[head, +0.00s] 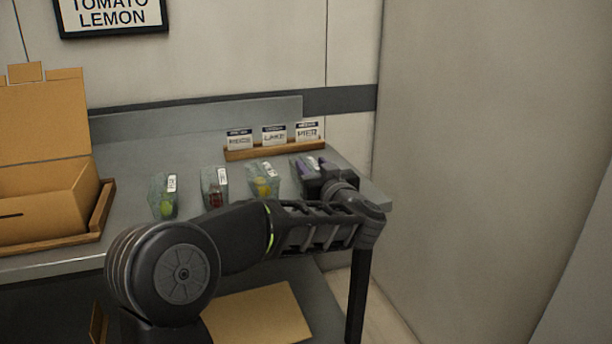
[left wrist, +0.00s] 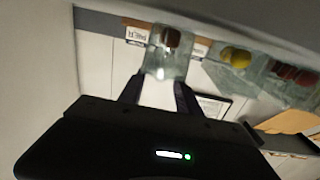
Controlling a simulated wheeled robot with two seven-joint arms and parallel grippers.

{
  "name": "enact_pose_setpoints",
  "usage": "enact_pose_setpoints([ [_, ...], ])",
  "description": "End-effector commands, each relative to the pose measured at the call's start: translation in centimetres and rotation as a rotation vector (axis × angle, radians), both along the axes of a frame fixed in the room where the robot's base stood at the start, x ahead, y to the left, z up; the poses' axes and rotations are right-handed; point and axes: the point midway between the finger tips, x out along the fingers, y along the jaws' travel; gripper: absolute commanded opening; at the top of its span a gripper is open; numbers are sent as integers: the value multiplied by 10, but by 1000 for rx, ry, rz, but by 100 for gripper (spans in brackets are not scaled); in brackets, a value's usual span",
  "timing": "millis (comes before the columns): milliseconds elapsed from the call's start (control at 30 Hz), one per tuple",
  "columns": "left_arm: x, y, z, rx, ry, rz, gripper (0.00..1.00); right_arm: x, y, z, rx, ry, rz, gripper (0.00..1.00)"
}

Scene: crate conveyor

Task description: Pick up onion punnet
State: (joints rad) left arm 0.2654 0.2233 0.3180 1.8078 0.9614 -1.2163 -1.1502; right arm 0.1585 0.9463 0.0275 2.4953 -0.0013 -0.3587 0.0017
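The onion punnet (left wrist: 167,52) is a clear tub with a brown, round item inside. In the left wrist view it stands just beyond my fingertips, lined up with the gap between them. In the head view it is mostly hidden by my left gripper (head: 312,167), at the right end of the row of punnets. My left gripper also shows in the left wrist view (left wrist: 158,86), its two dark fingers apart at the punnet's near edge. I see no clear grip on it. My right gripper is not in view.
Three more punnets stand left on the grey table (head: 130,165): green (head: 163,197), red (head: 214,187) and yellow (head: 263,180). A wooden card holder (head: 275,149) is behind. An open cardboard box (head: 45,215) sits at left, and a wall (head: 490,150) rises at right.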

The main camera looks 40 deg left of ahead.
Motion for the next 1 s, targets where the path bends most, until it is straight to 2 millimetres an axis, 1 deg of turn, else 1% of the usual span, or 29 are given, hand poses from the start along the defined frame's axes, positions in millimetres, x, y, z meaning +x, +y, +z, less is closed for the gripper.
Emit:
enact_pose_setpoints([
  [167,3,4,0,-1,-1,1,40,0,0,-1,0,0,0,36],
  [400,22,31,-1,-1,-1,2,40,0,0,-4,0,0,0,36],
  [500,27,39,-1,-1,-1,2,40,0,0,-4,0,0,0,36],
  [1000,29,41,0,1,-1,0,40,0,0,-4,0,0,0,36],
])
